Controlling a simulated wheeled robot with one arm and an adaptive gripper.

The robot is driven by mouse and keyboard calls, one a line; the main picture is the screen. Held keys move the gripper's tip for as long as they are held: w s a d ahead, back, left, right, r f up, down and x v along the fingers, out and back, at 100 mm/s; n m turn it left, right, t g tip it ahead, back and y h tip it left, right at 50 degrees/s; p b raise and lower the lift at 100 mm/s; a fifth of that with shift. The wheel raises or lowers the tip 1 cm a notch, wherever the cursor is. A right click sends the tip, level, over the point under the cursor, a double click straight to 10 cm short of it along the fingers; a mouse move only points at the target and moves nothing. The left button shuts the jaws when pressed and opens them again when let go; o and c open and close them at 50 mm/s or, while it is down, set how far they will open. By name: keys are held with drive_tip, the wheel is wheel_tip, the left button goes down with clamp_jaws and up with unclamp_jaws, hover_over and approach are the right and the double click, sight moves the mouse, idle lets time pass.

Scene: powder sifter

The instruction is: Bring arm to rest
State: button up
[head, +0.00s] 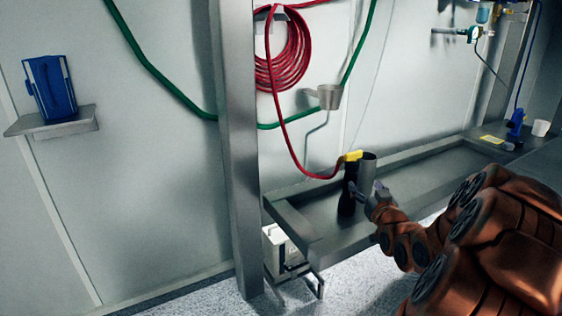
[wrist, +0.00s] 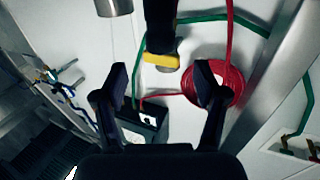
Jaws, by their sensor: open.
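My gripper (head: 367,190) is at the end of my orange-brown arm, over the front of the metal bench. In the wrist view its two dark fingers (wrist: 160,78) are spread apart with nothing between them. A black tool with a yellow part (head: 350,157) is beside the gripper, with a red hose running to it. In the wrist view this tool (wrist: 160,58) lies beyond the fingertips, apart from them. A dark grey cylinder (head: 367,173) stands next to the tool, and its end shows at the top of the wrist view (wrist: 114,6).
The bench (head: 325,228) has raised edges. A metal post (head: 235,150) stands left of it. A coiled red hose (head: 285,60), green hose and metal cup (head: 329,97) are by the wall. A blue container (head: 50,88) sits on a wall shelf. A white box (head: 281,250) is below.

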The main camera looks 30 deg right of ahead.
drive_tip(key=s+a+r+n+g+y+p, duration=0.1)
drive_tip(key=a+r+g+y+p, duration=0.15)
drive_tip(key=a+g+p, duration=0.55)
drive_tip(key=s+a+r+n+g+y+p, duration=0.1)
drive_tip(key=s+a+r+n+y+p, duration=0.15)
drive_tip(key=a+p, duration=0.65)
drive_tip(key=s+a+r+g+p, duration=0.3)
drive_tip(key=s+a+r, duration=0.2)
drive_tip(key=s+a, duration=0.2)
drive_tip(key=s+a+r+n+g+y+p, duration=0.1)
drive_tip(key=s+a+r+g+p, duration=0.2)
drive_tip(key=s+a, duration=0.5)
drive_tip(key=s+a+r+g+y+p, duration=0.1)
drive_tip(key=s+a+r+g+p, duration=0.2)
drive_tip(key=s+a+r, duration=0.3)
drive_tip(key=s+a, duration=0.2)
drive_tip(key=s, duration=0.2)
drive_tip(key=shift+r+p, duration=0.3)
drive_tip(key=shift+r, duration=0.05)
